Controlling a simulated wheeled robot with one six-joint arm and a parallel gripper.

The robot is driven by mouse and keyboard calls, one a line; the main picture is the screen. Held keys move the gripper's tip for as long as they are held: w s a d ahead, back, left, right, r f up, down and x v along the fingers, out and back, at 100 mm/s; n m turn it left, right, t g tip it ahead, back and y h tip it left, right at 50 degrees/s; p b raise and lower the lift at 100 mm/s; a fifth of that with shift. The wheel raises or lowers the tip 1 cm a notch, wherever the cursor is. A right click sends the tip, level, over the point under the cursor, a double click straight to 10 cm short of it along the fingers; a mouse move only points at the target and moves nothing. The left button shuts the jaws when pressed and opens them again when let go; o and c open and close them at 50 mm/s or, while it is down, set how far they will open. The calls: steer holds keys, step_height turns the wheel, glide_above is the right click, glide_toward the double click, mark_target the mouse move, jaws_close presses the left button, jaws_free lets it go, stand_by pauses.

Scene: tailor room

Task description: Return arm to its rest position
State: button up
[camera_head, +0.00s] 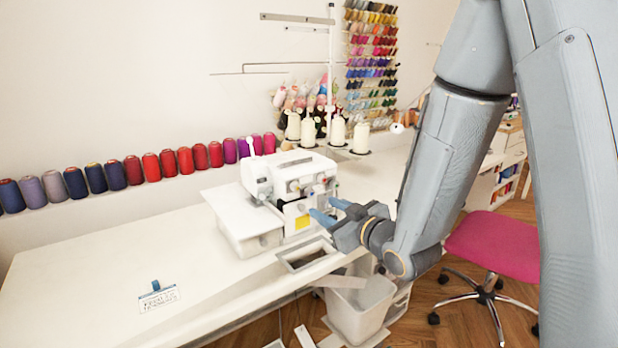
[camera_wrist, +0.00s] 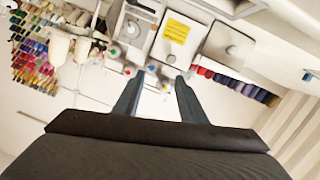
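My gripper (camera_head: 328,211) is at the end of my grey arm, which reaches in from the right in the head view. Its two blue-tipped fingers stand apart with nothing between them, and the gripper also shows in the wrist view (camera_wrist: 162,78). It is in front of the white sewing machine (camera_head: 290,180), close to its right side. I cannot tell whether a fingertip touches the machine. In the wrist view the machine, with its yellow label (camera_wrist: 177,32), appears beyond the fingertips.
A white table (camera_head: 90,270) carries the machine and a small card with a blue clip (camera_head: 158,297). Thread spools (camera_head: 168,163) line the wall side. A pale bin (camera_head: 360,305) stands below the gripper. A pink chair (camera_head: 498,243) is at the right. The table's left part is mostly clear.

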steer(key=s+d+f+m+g+h+p, duration=0.1)
steer(key=s+d+f+m+g+h, duration=0.5)
steer(key=d, duration=0.5)
steer(key=s+d+f+m+g+h, duration=0.1)
steer(key=s+g, duration=0.7)
steer(key=s, duration=1.2)
steer(key=shift+s+d+m+h+p, duration=0.45)
steer(key=shift+d+m, duration=0.2)
steer(key=shift+m, duration=0.25)
steer(key=shift+w, duration=0.1)
